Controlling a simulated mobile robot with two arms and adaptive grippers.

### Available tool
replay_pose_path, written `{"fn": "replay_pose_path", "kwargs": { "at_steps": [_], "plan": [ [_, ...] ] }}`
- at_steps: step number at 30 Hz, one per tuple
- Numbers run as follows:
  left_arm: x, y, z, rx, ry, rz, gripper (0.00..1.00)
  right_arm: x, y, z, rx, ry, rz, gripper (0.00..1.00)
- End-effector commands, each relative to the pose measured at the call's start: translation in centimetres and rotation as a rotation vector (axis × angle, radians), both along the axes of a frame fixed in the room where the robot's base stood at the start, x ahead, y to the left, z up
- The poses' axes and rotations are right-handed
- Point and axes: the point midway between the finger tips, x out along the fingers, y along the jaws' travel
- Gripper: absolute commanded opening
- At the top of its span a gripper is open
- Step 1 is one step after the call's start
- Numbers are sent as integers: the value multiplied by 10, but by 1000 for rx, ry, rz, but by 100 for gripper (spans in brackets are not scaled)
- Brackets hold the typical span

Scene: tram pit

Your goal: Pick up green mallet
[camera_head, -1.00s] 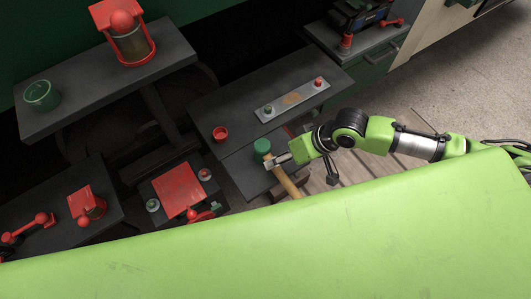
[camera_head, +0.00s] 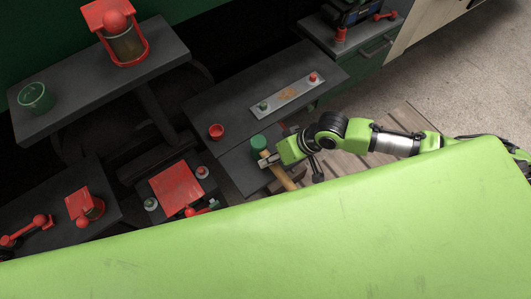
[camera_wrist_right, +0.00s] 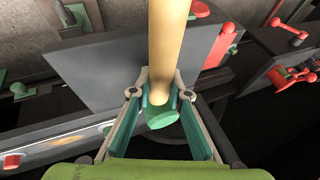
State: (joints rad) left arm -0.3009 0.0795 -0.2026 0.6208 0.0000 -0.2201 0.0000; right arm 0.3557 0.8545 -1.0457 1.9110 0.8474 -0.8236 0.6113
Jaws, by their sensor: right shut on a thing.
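The mallet has a green head (camera_head: 259,142) and a pale wooden handle (camera_head: 284,180). It is in the middle of the head view, over the front part of a dark bench top. My right gripper (camera_head: 267,158) is shut on the mallet just below its head. In the right wrist view, the gripper's fingers (camera_wrist_right: 160,95) close on both sides of the wooden handle (camera_wrist_right: 167,40), right by the green head (camera_wrist_right: 162,118). The lower end of the handle is hidden behind a large green surface in the head view. My left gripper is not in view.
A red cup (camera_head: 216,131) and a metal plate (camera_head: 287,96) with small knobs are on the dark bench (camera_head: 240,105). A red square plate (camera_head: 177,190) is to the left. A green bucket (camera_head: 35,97) and red lantern (camera_head: 120,35) stand on another bench.

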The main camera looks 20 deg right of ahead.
Motion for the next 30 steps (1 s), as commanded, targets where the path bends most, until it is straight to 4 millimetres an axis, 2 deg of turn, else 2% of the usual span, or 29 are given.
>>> {"fn": "replay_pose_path", "kwargs": {
  "at_steps": [7, 11, 19, 24, 30],
  "plan": [
    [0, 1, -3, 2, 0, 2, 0, 1, 1, 12, 4, -4, 1, 0],
    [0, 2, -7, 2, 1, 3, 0, 2, 1, 34, 4, -7, 2, 0],
    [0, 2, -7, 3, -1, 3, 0, -47, -27, 94, -4, -3, 3, 0],
    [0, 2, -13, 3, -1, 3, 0, -79, -45, 106, -5, 0, 1, 0],
    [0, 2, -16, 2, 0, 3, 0, -102, -57, 119, -4, 1, 1, 0]
  ]
}}
